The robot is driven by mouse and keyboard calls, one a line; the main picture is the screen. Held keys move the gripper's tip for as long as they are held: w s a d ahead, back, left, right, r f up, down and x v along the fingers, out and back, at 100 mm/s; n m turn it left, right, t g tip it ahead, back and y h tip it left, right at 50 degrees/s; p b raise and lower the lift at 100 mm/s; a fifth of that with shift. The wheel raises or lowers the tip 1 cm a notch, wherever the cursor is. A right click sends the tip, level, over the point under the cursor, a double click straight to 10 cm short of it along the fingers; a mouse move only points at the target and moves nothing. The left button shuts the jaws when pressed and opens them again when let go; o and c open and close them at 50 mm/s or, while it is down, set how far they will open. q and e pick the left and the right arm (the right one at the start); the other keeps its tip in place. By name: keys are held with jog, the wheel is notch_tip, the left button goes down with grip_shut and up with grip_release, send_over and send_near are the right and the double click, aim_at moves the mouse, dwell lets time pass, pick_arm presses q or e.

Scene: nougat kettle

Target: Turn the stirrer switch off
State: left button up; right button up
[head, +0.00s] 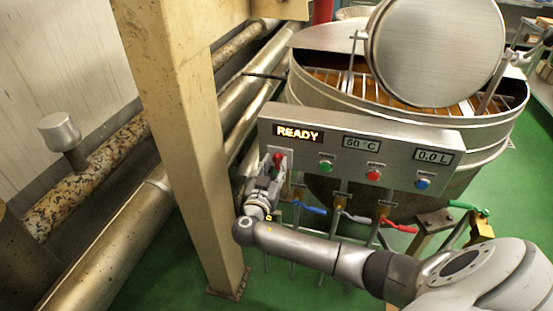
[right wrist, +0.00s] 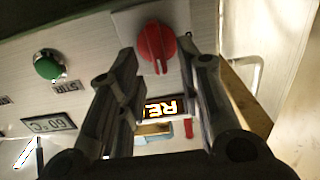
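The steel control panel (head: 245,121) is on the front of the kettle (head: 450,133). A red rotary knob (right wrist: 157,45) with a pale pointer line is on a square plate at the panel's left end. It also shows, partly covered, in the head view (head: 279,157). My right gripper (head: 273,171) is open at this knob, with one finger to each side in the right wrist view (right wrist: 164,62); I cannot tell whether they touch it. A green button (right wrist: 47,64) has a small label that seems to begin "STI". My left gripper is not in view.
The panel's displays read "READY" (head: 297,133), "60 °C" (head: 361,144) and "0.0 L" (head: 433,156). A red button (head: 373,174) and a blue button (head: 422,183) are farther right. Valve handles hang below. A beige post (head: 180,120) stands close left of my gripper.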

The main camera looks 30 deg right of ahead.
aim_at(278, 161)
jog(key=shift+x, duration=1.25)
jog(key=shift+c, duration=0.5)
grip_shut()
